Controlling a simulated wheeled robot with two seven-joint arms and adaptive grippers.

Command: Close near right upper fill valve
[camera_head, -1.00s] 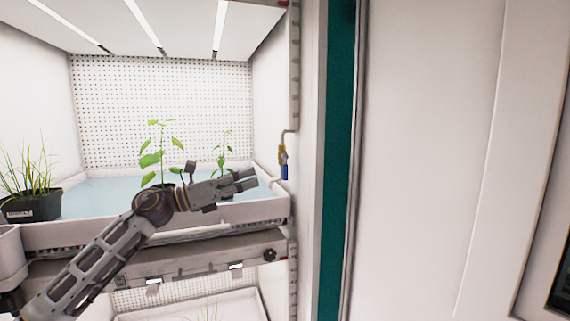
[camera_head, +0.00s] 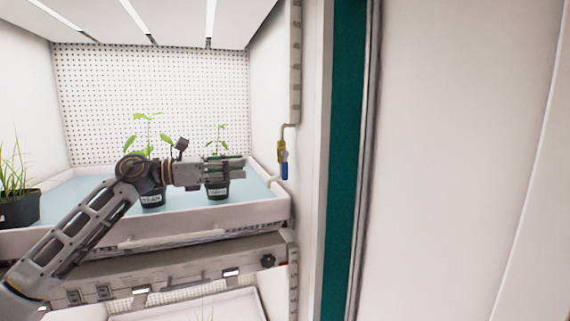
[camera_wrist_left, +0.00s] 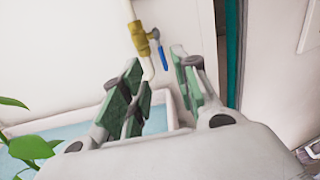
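The fill valve (camera_head: 281,150) is a brass body on a pale pipe at the right wall of the upper chamber, above the tray's right end. Its blue handle (camera_head: 284,171) points down. In the left wrist view the brass body (camera_wrist_left: 140,40) is at the top centre, with the blue handle (camera_wrist_left: 162,56) hanging to its right. My left gripper (camera_head: 241,168) is level, to the left of the valve, and points right at it. In the wrist view its fingers (camera_wrist_left: 164,88) are apart with nothing between them, short of the handle. My right gripper is out of view.
A white tray (camera_head: 240,211) with blue surface holds potted plants, including a small one (camera_head: 217,188) behind my left gripper and a grassy one (camera_head: 14,205) at left. The chamber's edge post and teal strip (camera_head: 343,170) stand right of the valve.

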